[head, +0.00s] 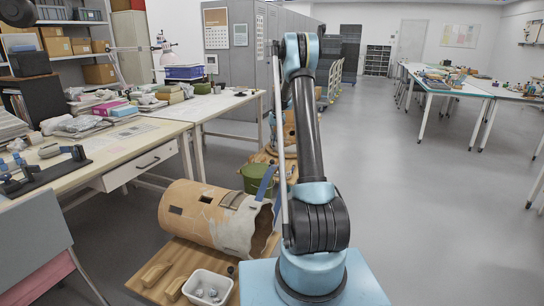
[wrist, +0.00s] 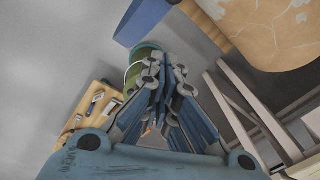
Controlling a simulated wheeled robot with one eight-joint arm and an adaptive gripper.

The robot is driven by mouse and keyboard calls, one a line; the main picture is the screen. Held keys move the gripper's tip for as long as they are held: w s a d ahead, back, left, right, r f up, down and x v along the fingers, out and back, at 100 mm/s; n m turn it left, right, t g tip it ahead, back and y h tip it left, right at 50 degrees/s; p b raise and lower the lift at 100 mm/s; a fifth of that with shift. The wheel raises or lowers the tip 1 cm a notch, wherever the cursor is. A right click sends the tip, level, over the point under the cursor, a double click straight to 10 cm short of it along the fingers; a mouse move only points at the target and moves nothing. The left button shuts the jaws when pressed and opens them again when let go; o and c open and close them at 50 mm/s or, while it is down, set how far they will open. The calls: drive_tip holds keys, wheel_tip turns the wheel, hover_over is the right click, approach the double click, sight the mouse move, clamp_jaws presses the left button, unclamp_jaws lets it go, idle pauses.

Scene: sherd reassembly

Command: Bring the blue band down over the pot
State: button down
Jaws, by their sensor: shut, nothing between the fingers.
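The pot (head: 205,215) is a large tan cylinder with pale patches and dark square openings. It lies on its side on a wooden board (head: 137,288), with its broken open end to the right. The blue band (head: 265,184) shows as a flat strip slanting up at that open end; how it is fixed cannot be told. In the wrist view the pot (wrist: 275,25) fills the upper right and the blue band (wrist: 142,20) sticks out beside its edge. My gripper (wrist: 166,75) is shut and empty, apart from both in the picture. My arm hides part of the head view.
A green bucket (head: 255,180) stands behind the pot's open end. A white tub (head: 207,290) with sherds and wooden wedges (head: 155,273) are in front. A tool board (wrist: 84,110) lies left in the wrist view. A cluttered desk (head: 110,150) is left; the floor (head: 420,200) is clear right.

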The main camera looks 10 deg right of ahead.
drive_tip(key=s+a+f, duration=0.1)
drive_tip(key=s+f, duration=0.2)
drive_tip(key=f, duration=0.5)
drive_tip(key=shift+a+f, duration=0.2)
drive_tip(key=shift+f, duration=0.15)
drive_tip(key=shift+s, duration=0.1)
idle(0.4)
